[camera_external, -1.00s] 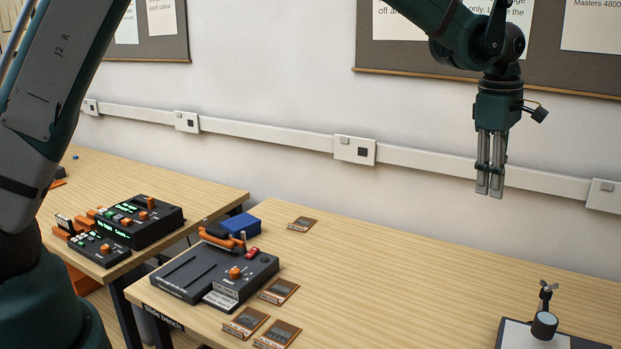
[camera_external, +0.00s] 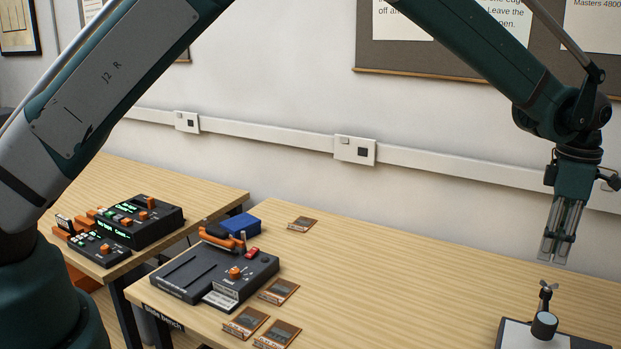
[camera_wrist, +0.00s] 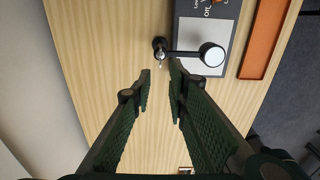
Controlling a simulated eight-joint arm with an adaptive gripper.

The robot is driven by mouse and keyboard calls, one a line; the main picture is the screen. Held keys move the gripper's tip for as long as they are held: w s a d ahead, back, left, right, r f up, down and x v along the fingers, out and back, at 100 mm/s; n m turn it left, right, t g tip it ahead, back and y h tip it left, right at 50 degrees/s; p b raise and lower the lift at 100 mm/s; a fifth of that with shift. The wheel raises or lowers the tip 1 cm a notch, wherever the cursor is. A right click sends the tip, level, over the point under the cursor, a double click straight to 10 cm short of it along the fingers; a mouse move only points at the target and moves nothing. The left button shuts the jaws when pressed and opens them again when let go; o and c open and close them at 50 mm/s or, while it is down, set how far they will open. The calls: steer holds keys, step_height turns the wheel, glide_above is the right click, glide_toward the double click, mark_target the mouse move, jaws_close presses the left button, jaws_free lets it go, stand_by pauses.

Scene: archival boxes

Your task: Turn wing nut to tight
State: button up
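The wing nut (camera_external: 547,288) sits upright on top of a short post at the far right of the external view. In the wrist view, the wing nut and its post (camera_wrist: 159,45) are near the top centre, joined by a dark bar to a round, pale-topped knob (camera_wrist: 212,54). The post stands by a dark-edged device with a pale plate (camera_external: 515,338). My gripper (camera_external: 556,260) points down above the wing nut, apart from it. In the wrist view, a clear gap shows between its fingertips (camera_wrist: 160,71), with nothing held.
A dark machine with orange parts (camera_external: 190,276), a blue box (camera_external: 241,224) and several small brown cards (camera_external: 278,291) lie on the table to the left. An orange strip (camera_wrist: 264,42) lies beside the device. Bare wooden tabletop (camera_external: 400,285) lies between the machine and the device.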

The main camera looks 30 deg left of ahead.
mark_target(548, 286)
steer(key=shift+f, duration=0.1)
steer(key=shift+f+p, duration=0.35)
steer(key=shift+f, duration=3.45)
jaws_close()
